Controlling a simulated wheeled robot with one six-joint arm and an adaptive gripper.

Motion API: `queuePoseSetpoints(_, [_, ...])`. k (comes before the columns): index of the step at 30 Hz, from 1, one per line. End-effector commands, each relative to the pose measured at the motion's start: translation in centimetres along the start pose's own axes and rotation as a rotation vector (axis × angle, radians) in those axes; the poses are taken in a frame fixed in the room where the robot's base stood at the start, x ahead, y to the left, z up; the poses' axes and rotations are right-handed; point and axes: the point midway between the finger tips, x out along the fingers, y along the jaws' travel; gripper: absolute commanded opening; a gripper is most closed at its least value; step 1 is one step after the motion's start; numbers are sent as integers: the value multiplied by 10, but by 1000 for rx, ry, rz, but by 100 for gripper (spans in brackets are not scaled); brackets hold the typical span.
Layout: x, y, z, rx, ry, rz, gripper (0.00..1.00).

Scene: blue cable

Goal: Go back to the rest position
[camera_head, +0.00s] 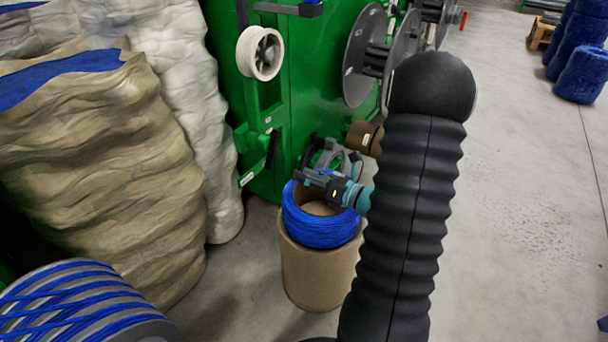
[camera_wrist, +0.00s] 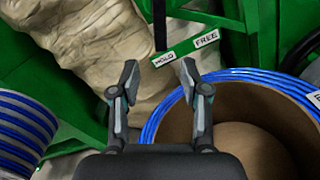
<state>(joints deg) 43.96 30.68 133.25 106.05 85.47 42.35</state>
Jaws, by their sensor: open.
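My gripper (camera_head: 325,158) is at the coil of blue cable (camera_head: 318,229) in the camera_head view, in front of the green machine. The coil sits around the top of a brown cardboard drum (camera_head: 312,277). In the wrist view my gripper (camera_wrist: 158,80) has its two fingers spread, with nothing between them. The blue cable (camera_wrist: 262,75) and the drum's brown inside (camera_wrist: 238,110) lie to the right of the fingers there. My black sleeved arm covers part of the scene right of the drum.
A green machine (camera_head: 305,85) with reels stands behind. Large wrapped bundles (camera_head: 110,160) stand at the left, and a blue-wound spool (camera_head: 75,305) is at the lower left. Blue coils (camera_head: 582,75) stand at the far right. Grey floor (camera_head: 520,220) is clear on the right.

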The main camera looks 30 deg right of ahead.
Motion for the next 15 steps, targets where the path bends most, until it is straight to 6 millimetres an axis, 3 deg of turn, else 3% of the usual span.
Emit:
queuePoseSetpoints(10, [2,4,0,-9,7,8,46])
queuePoseSetpoints(13, [9,23,1,-60,49,53,46])
queuePoseSetpoints(15, [16,48,1,-131,106,116,46])
